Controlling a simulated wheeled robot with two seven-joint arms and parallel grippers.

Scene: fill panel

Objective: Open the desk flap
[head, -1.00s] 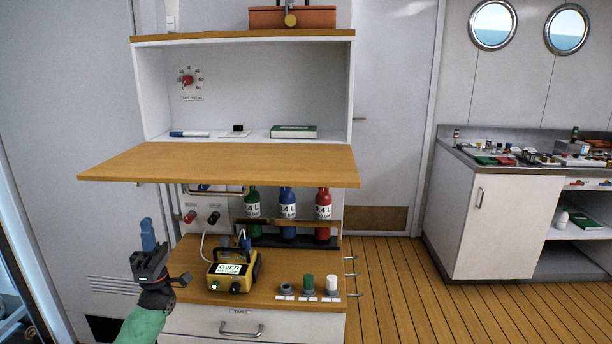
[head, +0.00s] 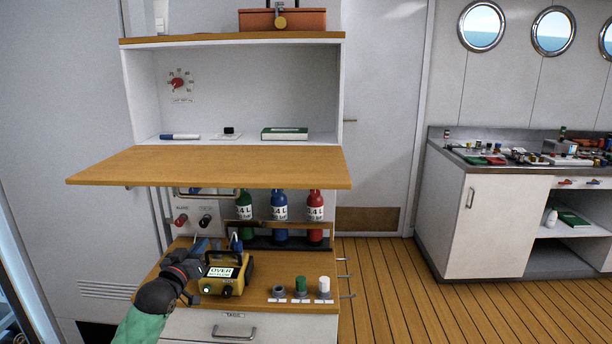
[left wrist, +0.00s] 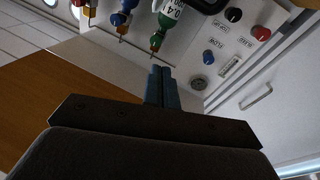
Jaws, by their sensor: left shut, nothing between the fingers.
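The desk flap (head: 210,168) is a wooden board lying about level, sticking out from the lower edge of the white cabinet's open compartment (head: 245,95) in the head view. My left gripper (head: 201,244) is shut and empty. It is below the flap, beside the yellow meter (head: 226,274) and in front of the lower panel, apart from the flap. In the left wrist view its blue fingers (left wrist: 162,86) are together and point towards the panel with knobs (left wrist: 235,40) and the bottles. My right gripper is not in view.
Green, blue (head: 279,215) and red bottles stand in a rack under the flap. Small capped items (head: 301,286) stand on the lower wooden top. A pen and a green book (head: 285,133) lie in the compartment. The floor to the right is clear.

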